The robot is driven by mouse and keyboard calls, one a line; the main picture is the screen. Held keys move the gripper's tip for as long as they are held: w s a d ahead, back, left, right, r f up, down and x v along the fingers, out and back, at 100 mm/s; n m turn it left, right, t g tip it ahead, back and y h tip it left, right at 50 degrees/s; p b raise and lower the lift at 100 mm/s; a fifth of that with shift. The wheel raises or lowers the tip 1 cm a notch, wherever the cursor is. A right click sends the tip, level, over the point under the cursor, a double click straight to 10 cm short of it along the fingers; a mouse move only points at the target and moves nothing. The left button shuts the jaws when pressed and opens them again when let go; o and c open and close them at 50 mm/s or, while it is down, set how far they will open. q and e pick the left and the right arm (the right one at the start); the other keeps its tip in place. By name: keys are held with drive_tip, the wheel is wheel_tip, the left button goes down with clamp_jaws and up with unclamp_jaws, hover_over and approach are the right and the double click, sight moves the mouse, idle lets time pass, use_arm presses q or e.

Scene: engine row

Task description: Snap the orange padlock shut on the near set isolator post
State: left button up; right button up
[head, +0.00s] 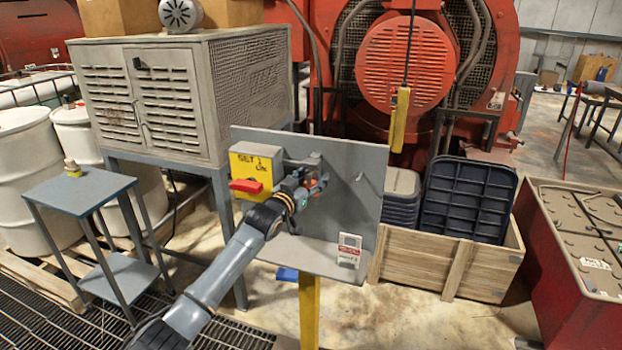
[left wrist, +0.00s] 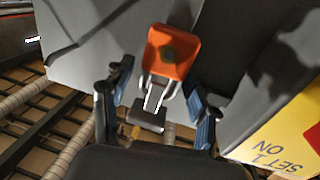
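The near isolator post (head: 310,312) is yellow and carries a grey panel (head: 352,172) with a shelf. A yellow switch box (head: 257,163) with a red handle (head: 246,186) is on its left; the box also shows at the lower right in the left wrist view (left wrist: 287,140). The orange padlock (left wrist: 173,52) appears with its metal shackle at a small dark bracket (left wrist: 147,116). I cannot tell whether the shackle is latched. My left gripper (left wrist: 155,102) is open, its fingers apart on either side of the shackle and bracket. In the head view the gripper (head: 314,187) largely hides the padlock.
A white and red tag or device (head: 349,249) stands on the panel's shelf. A wooden crate (head: 450,268) with dark bins is behind right. A small blue-grey table (head: 82,192) stands left, a grey louvred cabinet (head: 185,95) behind it. Open floor lies front right.

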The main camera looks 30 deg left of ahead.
use_arm(q)
drive_tip(key=shift+f, duration=0.1)
drive_tip(key=shift+s, duration=0.2)
drive_tip(key=s+d, duration=0.1)
drive_tip(key=s, duration=1)
drive_tip(key=shift+s, duration=0.3)
